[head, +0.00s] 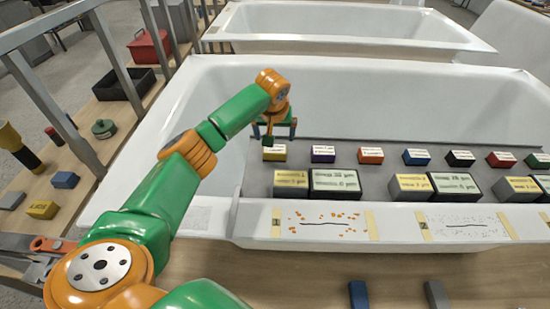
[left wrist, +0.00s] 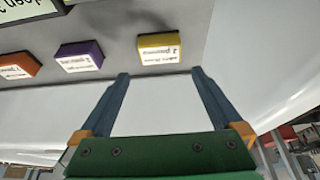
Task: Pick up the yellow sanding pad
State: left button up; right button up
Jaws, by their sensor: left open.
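The yellow sanding pad (head: 274,155) is a small block with a white printed label. It lies at the left end of the back row on the grey board (head: 335,147) across the white bathtub. My left gripper (head: 278,132) is over the tub, just behind and above the pad in the head view. In the left wrist view my left gripper (left wrist: 160,73) is open, with nothing between its fingers. The yellow pad (left wrist: 159,48) shows just beyond the fingertips, roughly centred between them. My right gripper is not in view.
To the pad's right are a purple block (head: 323,154), an orange block (head: 371,155) and several more. Larger yellow and green labelled blocks (head: 335,183) stand in front. The tub's rim (head: 235,217) surrounds the area. A side bench (head: 75,165) holds tools and loose blocks.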

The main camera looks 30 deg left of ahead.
aim_at(275, 149)
pick_arm(q)
notch_tip(275, 149, down, 2)
jog(key=shift+f+b, duration=0.25)
jog(key=shift+b, duration=0.35)
jog(key=shift+w+a+f, duration=0.15)
jog(key=shift+w+f, duration=0.05)
jog(key=shift+f, duration=0.15)
jog(key=b+x, duration=0.1)
jog(key=x, duration=0.4)
jog(key=shift+f, duration=0.15)
jog(key=shift+w+a+f+b, duration=0.15)
jog(key=shift+w+f+b, duration=0.1)
jog(key=shift+f+b, duration=0.15)
jog(key=shift+r, duration=0.1)
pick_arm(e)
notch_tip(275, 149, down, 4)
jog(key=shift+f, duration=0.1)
pick_arm(q)
jog(key=c, duration=1.1)
